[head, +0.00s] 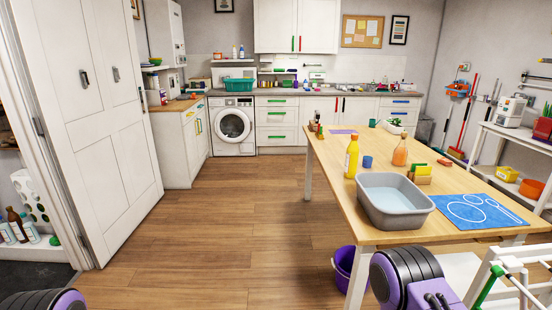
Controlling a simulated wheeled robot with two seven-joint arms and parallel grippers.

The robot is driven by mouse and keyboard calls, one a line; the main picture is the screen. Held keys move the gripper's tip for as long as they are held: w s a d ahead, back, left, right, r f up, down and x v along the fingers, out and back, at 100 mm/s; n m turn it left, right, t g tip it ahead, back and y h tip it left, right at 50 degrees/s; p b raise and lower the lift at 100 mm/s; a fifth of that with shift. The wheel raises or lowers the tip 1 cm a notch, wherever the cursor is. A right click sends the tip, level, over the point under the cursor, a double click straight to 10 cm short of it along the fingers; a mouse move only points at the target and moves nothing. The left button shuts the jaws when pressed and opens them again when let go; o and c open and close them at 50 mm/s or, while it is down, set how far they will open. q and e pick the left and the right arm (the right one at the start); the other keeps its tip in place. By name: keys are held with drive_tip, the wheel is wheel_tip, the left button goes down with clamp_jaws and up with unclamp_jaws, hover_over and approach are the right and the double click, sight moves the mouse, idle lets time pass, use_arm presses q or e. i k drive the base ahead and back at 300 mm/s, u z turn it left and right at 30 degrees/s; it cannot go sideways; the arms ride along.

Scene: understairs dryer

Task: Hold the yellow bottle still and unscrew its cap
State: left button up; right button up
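A yellow bottle (351,158) stands upright on the wooden table (330,148), near its left side and behind a grey basin. Its narrow top, where the cap (354,137) sits, points up. Nothing touches the bottle. Purple and black parts of my arms show at the bottom left and bottom right. Neither of my grippers is in the picture.
The grey basin (395,222) is at the table's near left corner. A blue cup (367,162) and an orange bottle (400,152) stand close to the yellow bottle. A blue mat (478,224) lies at right. A purple bucket (345,262) stands below. The floor at left is clear.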

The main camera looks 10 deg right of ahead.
sight(352, 154)
drive_tip(key=i, duration=2.95)
drive_tip(key=z, duration=0.5)
